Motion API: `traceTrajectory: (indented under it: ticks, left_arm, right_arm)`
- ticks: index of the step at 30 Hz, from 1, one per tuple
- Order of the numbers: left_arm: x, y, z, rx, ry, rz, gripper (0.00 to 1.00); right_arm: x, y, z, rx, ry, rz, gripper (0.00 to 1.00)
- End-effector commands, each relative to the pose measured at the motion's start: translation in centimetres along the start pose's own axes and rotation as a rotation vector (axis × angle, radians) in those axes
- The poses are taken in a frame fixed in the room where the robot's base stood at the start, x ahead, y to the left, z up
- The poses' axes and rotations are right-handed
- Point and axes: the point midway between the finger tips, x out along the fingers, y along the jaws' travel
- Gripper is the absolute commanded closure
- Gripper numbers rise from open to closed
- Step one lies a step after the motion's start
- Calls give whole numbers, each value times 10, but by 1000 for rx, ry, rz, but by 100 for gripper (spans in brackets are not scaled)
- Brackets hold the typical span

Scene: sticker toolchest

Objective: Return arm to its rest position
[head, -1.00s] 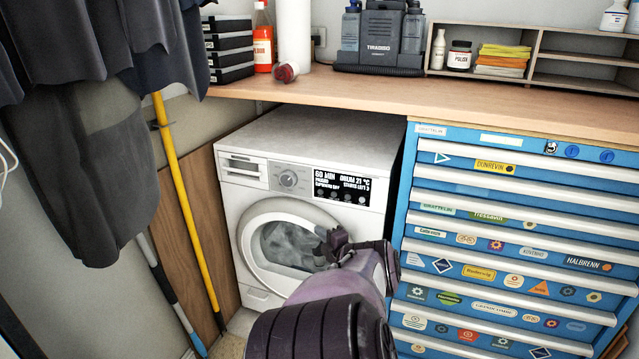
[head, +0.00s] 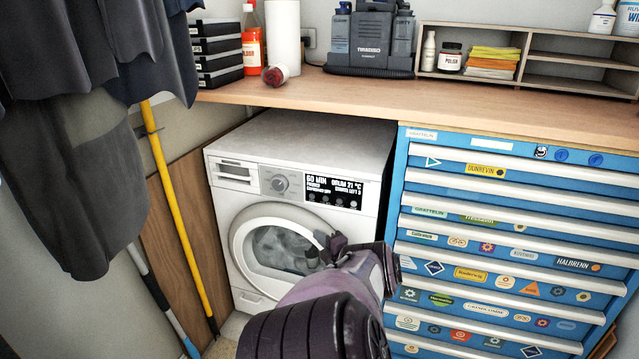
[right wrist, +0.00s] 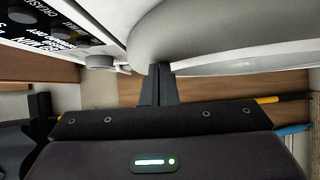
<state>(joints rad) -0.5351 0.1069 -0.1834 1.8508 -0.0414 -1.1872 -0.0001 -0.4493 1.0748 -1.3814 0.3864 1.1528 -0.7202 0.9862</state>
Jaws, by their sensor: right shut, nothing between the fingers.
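My right arm reaches up from the bottom of the head view. Its gripper (head: 325,248) is seen from behind in front of the washer's round door (head: 240,245), covering part of the glass. In the right wrist view my gripper's fingers (right wrist: 156,85) are together with nothing between them. The door's pale curved rim (right wrist: 200,45) fills the top of that view, close to the fingertips; I cannot tell whether they touch. The washer (head: 300,150) is white with a lit display, and grey cloth shows behind its glass. My left gripper is not in view.
A blue drawer cabinet (head: 480,210) with stickers stands right of the washer. A wooden worktop (head: 400,100) runs above. Dark clothes (head: 80,130) hang at the left beside a yellow pole (head: 175,190).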

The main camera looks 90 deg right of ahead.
Motion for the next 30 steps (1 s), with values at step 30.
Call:
traceTrajectory:
  ticks: [30]
  left_arm:
    - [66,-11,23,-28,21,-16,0]
  right_arm:
    - [-96,-65,-7,44,-140,-97,100]
